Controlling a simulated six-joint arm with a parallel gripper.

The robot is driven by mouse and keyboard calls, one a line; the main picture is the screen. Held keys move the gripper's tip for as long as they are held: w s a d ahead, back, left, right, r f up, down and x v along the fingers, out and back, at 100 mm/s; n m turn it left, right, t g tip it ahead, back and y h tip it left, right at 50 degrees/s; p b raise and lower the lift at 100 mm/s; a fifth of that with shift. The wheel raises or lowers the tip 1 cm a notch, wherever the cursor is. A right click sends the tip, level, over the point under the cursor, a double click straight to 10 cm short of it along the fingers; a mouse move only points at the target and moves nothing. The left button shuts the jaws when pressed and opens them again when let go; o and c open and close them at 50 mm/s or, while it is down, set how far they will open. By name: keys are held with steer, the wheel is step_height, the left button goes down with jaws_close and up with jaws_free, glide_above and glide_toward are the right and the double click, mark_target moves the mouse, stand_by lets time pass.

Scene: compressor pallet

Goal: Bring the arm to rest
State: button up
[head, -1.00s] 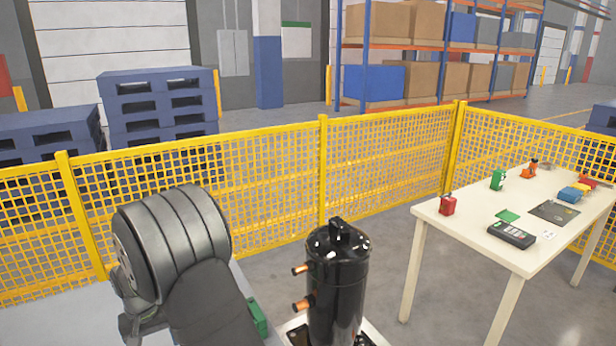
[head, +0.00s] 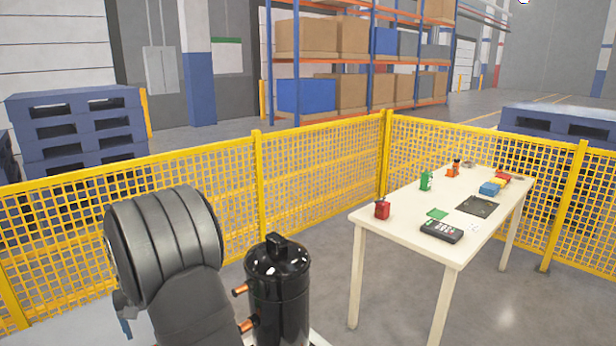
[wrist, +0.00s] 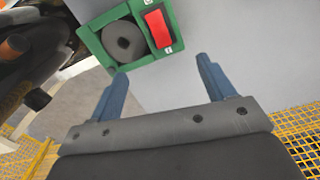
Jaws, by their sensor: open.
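My gripper (wrist: 160,92) shows in the wrist view with its two blue fingers spread apart and nothing between them. The fingers look apart from the tray, though the exact gap is hard to judge. In the head view my arm stands at the lower left, and its links hide most of the gripper.
A black compressor (head: 279,290) with copper stubs stands just right of my arm. A cream table (head: 400,213) with small items, including a dark handheld device (head: 442,232), is farther right. Yellow mesh fencing (head: 320,180) runs behind. Floor between compressor and table is clear.

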steer(key=w+d+r+m, duration=0.2)
steer(key=w+d+r, duration=0.2)
steer(key=w+d, duration=0.4)
steer(key=w+d+r+m, duration=0.2)
steer(key=w+d+r, duration=0.2)
steer(key=w+d, duration=0.4)
steer(key=w+d+r+m, duration=0.2)
steer(key=w+d+r, duration=0.2)
steer(key=w+d, duration=0.4)
steer(key=w, duration=0.6)
steer(key=shift+d+r, duration=0.25)
steer(key=shift+d, duration=0.05)
steer(key=s+a+f+n, duration=0.1)
steer(key=s+a+f, duration=0.2)
steer(key=s+a, duration=0.3)
steer(key=s+a+f+n, duration=0.2)
steer(key=s+a+f, duration=0.2)
steer(key=s+a, duration=0.3)
steer(key=a, duration=0.2)
steer(key=shift+s+a, duration=0.15)
steer(key=shift+a, duration=0.2)
